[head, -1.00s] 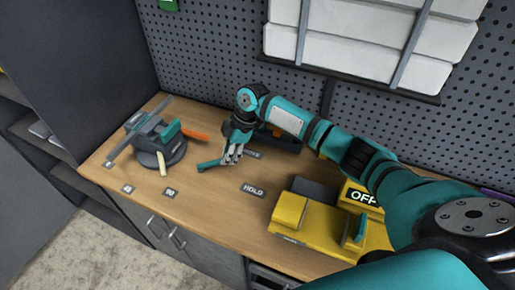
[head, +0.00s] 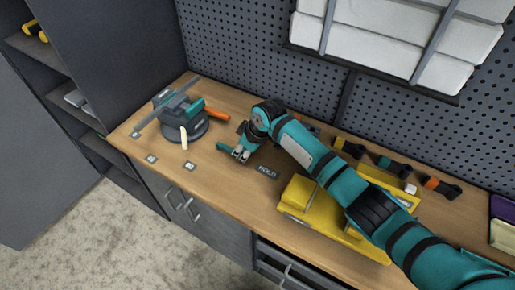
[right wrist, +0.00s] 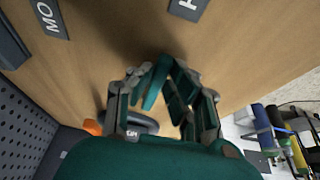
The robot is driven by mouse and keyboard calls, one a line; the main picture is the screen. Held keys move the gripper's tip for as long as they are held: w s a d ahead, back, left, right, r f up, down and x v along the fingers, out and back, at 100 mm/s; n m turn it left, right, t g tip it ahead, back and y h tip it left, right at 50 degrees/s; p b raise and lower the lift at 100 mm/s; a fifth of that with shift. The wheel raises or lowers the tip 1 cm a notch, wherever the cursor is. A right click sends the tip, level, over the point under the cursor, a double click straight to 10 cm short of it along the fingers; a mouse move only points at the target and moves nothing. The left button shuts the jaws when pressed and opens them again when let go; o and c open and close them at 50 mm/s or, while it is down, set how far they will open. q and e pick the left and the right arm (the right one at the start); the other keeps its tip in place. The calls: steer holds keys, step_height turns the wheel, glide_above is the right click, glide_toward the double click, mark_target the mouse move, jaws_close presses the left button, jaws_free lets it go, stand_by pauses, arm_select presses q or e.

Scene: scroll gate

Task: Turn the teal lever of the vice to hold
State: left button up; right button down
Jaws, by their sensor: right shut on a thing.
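The teal lever (head: 226,148) sticks out to the left of my right gripper (head: 240,154) in the head view, low over the bench. My right gripper is shut on the lever; in the right wrist view the fingers (right wrist: 168,98) close around a teal bar (right wrist: 155,86). The HOLD plate (head: 267,172) lies on the bench to the right of the gripper. My left gripper is not in view.
A grey-teal machine with an orange handle (head: 184,117) stands at the left of the bench. A yellow block (head: 315,205) lies under my right forearm. Several tools (head: 393,168) lie along the pegboard.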

stand_by(0.3)
steer(key=c, duration=1.3)
jaws_free()
steer(key=shift+s, duration=0.1)
steer(key=v, duration=1.2)
steer(key=shift+s, duration=0.1)
steer(key=shift+a, duration=0.1)
